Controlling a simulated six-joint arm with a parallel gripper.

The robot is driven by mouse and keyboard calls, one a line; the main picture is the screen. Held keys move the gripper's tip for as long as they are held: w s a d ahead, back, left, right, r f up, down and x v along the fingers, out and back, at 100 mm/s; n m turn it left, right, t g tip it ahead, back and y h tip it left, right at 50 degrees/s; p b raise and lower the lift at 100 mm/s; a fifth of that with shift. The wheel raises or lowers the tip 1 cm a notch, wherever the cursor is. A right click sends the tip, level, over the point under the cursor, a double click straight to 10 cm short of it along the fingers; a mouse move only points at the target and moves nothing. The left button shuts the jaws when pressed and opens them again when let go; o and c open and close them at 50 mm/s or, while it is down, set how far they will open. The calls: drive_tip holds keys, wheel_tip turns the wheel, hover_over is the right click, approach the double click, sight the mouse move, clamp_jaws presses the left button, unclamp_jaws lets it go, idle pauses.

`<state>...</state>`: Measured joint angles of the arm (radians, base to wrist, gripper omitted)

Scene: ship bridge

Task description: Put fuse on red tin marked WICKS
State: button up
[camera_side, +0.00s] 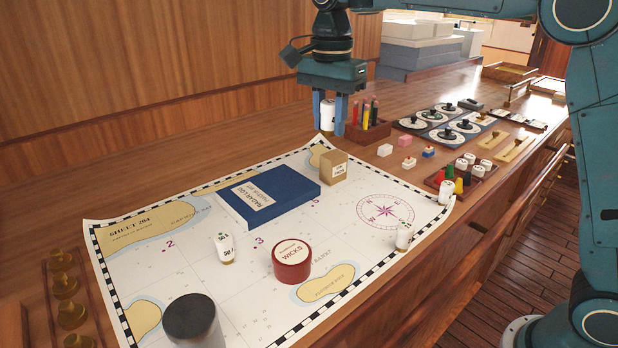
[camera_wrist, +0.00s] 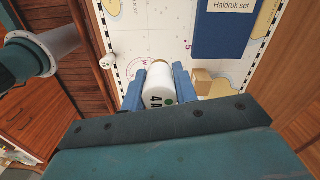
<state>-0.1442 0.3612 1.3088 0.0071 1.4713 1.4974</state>
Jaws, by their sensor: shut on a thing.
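My gripper (camera_side: 334,122) is shut on a white cylindrical fuse (camera_side: 327,116), held in the air above the far edge of the chart, behind the cardboard box. In the wrist view the fuse (camera_wrist: 158,88) sits between the two blue fingers, showing "4 A" and a green dot. The round red tin marked WICKS (camera_side: 291,265) stands on the chart, nearer the side camera and left of my gripper. Its pale labelled lid is bare. The tin does not show in the wrist view.
A blue book (camera_side: 275,195) and a cardboard box (camera_side: 333,168) lie between gripper and tin. Other white fuses stand on the chart, one left of the tin (camera_side: 224,248), one right (camera_side: 403,237). A dark cylinder (camera_side: 190,318) stands in front. A pencil holder (camera_side: 368,130) is beside the gripper.

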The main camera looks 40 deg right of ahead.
wheel_tip(320, 180, up, 4)
drive_tip(key=f, duration=0.1)
hover_over(293, 251)
drive_tip(key=shift+a+r, duration=0.1)
drive_tip(key=shift+r, duration=0.15)
drive_tip(key=shift+f, duration=0.1)
wheel_tip(293, 251, down, 16)
drive_tip(key=shift+r, duration=0.2)
drive_tip(key=shift+f, duration=0.1)
drive_tip(key=shift+f, duration=2.05)
drive_tip(key=shift+f, duration=0.1)
drive_tip(key=o, duration=1)
